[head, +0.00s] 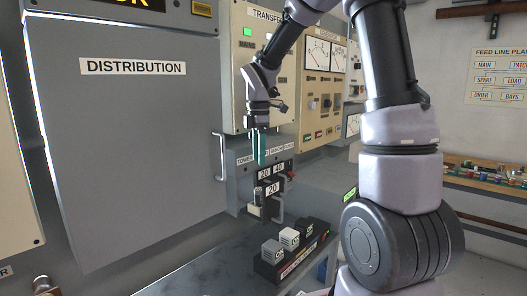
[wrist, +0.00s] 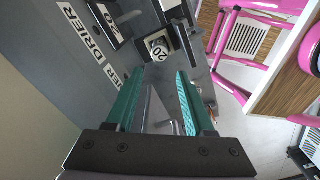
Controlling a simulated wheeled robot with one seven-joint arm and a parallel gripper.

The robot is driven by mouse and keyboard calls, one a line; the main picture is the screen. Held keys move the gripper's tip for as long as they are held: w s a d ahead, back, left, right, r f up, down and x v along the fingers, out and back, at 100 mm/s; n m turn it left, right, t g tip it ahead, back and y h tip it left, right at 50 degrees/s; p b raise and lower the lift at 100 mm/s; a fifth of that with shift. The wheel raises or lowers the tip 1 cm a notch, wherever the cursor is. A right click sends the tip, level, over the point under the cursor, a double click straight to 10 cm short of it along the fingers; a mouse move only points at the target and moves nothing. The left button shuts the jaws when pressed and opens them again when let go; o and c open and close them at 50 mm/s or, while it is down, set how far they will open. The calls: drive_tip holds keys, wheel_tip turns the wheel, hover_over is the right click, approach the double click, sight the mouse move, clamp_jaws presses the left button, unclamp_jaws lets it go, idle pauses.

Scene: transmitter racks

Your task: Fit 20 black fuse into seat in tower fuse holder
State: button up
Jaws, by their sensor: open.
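My gripper (head: 260,160) is open and empty, its green fingers pointing down above the labelled holders on the grey rack front. In the wrist view the fingertips of my gripper (wrist: 160,74) are apart, with a block marked 20 (wrist: 158,47) just beyond them. In the head view a black piece marked 20 (head: 272,188) stands below the fingers, with a pale part under it. Above it are black holder plates marked 20 (head: 264,173) and 40 (head: 279,168). The label strip above them begins with TOWER. I cannot tell whether the fuse is fully seated.
A meter cabinet (head: 255,80) rises behind my gripper. Pink chairs (wrist: 238,60) show in the wrist view.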

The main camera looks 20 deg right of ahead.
drive_tip(key=s+d+r+m+t+y, duration=0.1)
drive_tip(key=s+d+r+m+t, duration=0.2)
drive_tip(key=s+r+m, duration=0.3)
drive_tip(key=s+d+r+m+t+y, duration=0.1)
drive_tip(key=s+d+r+m+t, duration=0.2)
drive_tip(key=s+r+m, duration=0.4)
drive_tip(key=s+m+t, duration=0.1)
drive_tip(key=s+m, duration=0.6)
drive_tip(key=m, duration=0.3)
drive_tip(key=shift+c, duration=0.2)
